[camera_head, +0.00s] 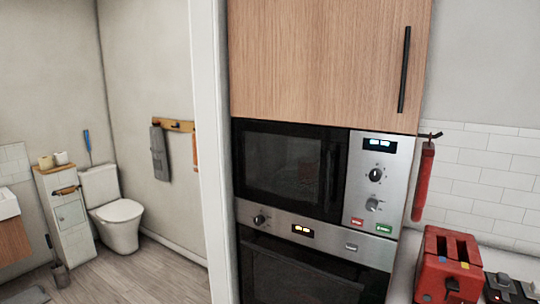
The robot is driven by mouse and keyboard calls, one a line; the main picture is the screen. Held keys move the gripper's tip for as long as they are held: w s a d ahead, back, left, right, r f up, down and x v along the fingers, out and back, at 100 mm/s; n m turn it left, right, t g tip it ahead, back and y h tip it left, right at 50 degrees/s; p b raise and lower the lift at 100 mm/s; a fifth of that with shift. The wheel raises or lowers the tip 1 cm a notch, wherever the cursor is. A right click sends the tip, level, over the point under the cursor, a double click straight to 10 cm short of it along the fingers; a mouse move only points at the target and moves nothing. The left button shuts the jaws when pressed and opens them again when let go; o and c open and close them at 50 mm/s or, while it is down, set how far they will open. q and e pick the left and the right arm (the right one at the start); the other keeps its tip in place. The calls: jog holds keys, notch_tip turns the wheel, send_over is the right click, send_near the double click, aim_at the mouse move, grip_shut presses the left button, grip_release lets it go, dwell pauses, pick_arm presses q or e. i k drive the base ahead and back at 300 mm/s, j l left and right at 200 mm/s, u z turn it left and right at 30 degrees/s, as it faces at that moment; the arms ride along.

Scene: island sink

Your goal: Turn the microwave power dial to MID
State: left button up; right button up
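The microwave (292,168) is built into the tall cabinet, with a dark glass door that is shut and a silver control panel (359,200) on its right. The panel has a lit display at the top and two round dials. The upper dial (376,175) is dark with marks around it; the lower dial (372,204) looks silver. The dial labels are too small to read, so I cannot tell which one is the power dial or where it points. A red button and a green button sit at the panel's bottom. Neither of my grippers is in view.
An oven (310,270) with its own knob and display is below the microwave. A wooden cupboard (320,60) is above. At right, a red toaster (447,265) stands on the counter. A bathroom with a toilet (119,224) is at left, past a white wall edge (209,150).

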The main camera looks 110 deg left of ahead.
aim_at(372, 204)
jog(key=u, duration=3.3)
